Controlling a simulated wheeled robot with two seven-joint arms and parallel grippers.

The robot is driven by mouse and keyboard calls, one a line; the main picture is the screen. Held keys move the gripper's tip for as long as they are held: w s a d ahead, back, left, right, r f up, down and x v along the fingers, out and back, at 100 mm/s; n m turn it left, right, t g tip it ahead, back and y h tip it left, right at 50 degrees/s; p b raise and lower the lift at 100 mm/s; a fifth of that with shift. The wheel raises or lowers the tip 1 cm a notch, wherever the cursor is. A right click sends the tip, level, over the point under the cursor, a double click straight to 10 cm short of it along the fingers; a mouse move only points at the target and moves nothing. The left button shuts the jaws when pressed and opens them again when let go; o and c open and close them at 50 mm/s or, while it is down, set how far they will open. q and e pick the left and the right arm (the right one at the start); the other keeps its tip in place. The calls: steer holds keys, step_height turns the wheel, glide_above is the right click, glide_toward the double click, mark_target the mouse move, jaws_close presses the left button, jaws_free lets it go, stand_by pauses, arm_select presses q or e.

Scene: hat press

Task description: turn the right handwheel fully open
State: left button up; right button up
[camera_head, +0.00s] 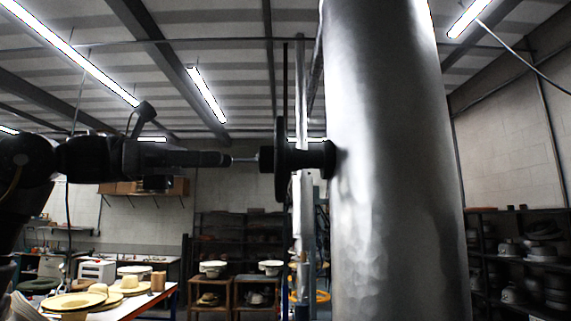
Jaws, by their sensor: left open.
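A dark handwheel (281,160) shows edge-on, as a thin upright disc. Its hub and stem join it to the left side of a large grey metal cylinder (390,160). It is the only handwheel I can make out, and how far it is turned cannot be told from the edge. My left gripper (229,159) is open, level with the hub and just left of it. A thin rod runs between the hub and the gripper's tip. Whether the fingers touch this rod is unclear. My right gripper is not in view.
The large cylinder fills the right centre from top to bottom. A table (160,296) with straw hats stands at the lower left. Shelves (520,255) with dark hat forms stand at the right. The space around the wheel's left side is open apart from my arm.

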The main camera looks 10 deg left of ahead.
mark_target(272, 158)
arm_select(q)
steer(key=p+x, duration=0.3)
steer(key=x, duration=0.6)
steer(key=shift+w+d+r, duration=0.1)
steer(key=shift+w+d, duration=0.05)
steer(key=shift+d, duration=0.1)
steer(key=shift+d+p, duration=0.3)
steer(key=shift+d, duration=0.25)
steer(key=shift+w+d, duration=0.1)
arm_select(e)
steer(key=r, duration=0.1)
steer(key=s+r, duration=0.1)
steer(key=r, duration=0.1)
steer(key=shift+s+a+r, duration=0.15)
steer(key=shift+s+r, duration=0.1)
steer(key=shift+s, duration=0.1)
arm_select(q)
steer(key=c, duration=0.7)
